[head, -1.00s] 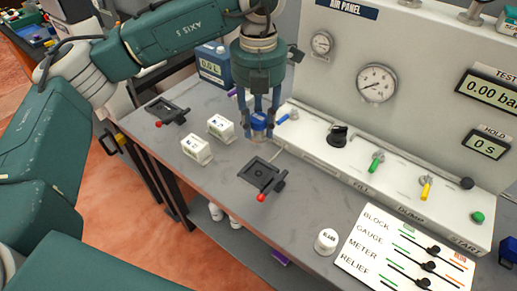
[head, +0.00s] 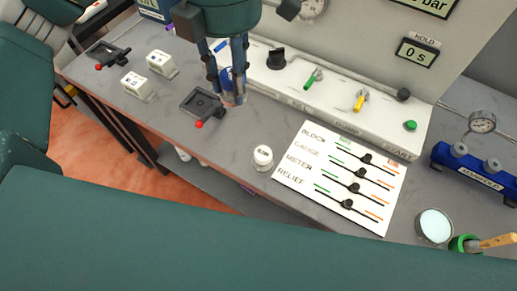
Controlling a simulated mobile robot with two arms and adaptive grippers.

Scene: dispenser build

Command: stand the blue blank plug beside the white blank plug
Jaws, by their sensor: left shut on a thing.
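The white blank plug (head: 263,155) stands upright on the grey bench, just left of the white slider card. My left gripper (head: 231,92) points down above the bench, to the upper left of the white plug. It is shut on the blue blank plug (head: 226,76), which is partly hidden behind the fingers. The blue plug appears to be held above the bench, apart from the white plug. My right gripper is not in view.
A black fixture with a red-tipped lever (head: 203,102) lies just left of the gripper. The slider card (head: 345,178) lies right of the white plug. The air panel's ledge (head: 335,105) runs behind.

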